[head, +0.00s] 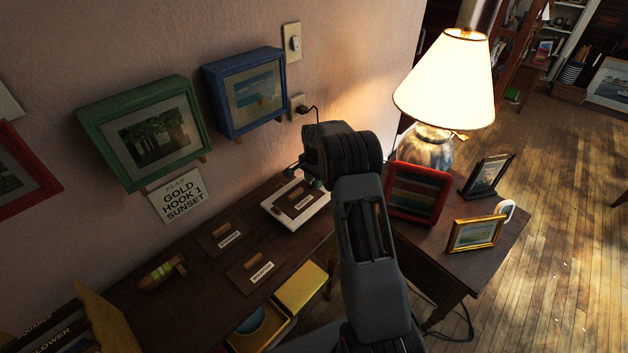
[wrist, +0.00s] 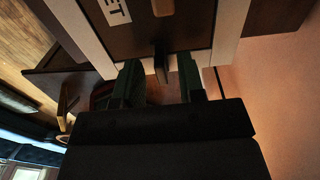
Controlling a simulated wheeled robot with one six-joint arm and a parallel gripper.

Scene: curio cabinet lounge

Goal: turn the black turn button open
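The black turn button (wrist: 162,64) shows in the wrist view as a small dark upright piece at the edge of a brown panel (wrist: 190,38) set in a white frame. My gripper (wrist: 161,76) is open, with one green-dark finger on each side of the button. I see gaps between the fingers and the button; I cannot tell whether either touches it. In the head view my gripper (head: 298,168) is at the back edge of the white frame (head: 312,216), which lies on the dark table. I cannot make out the button there.
Two more labelled panels with wooden grips (head: 222,238) lie left of the white frame. A lit lamp (head: 447,80) and a red frame (head: 418,193) stand to the right. Blue (head: 246,92) and green (head: 146,130) frames hang on the wall behind.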

